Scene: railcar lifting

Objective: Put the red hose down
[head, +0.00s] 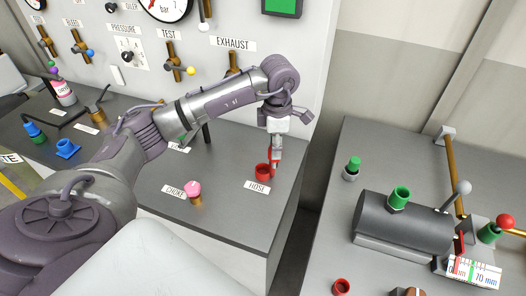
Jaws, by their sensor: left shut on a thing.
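The red hose (264,170) is at the right part of the dark bench top, beside the label reading HOSE (257,187). Its red end stands at my left gripper (275,168), which points down and is shut on it. The fingers hide part of the hose, and I cannot tell whether its lower end touches the bench. My right gripper is not in view.
The bench (235,223) also carries a pink-topped choke (193,188) and blue fittings (67,148). A gauge panel (235,90) stands behind. Across a gap, a second table (325,235) holds a dark cylinder (400,222), green fittings and a red ring (341,286).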

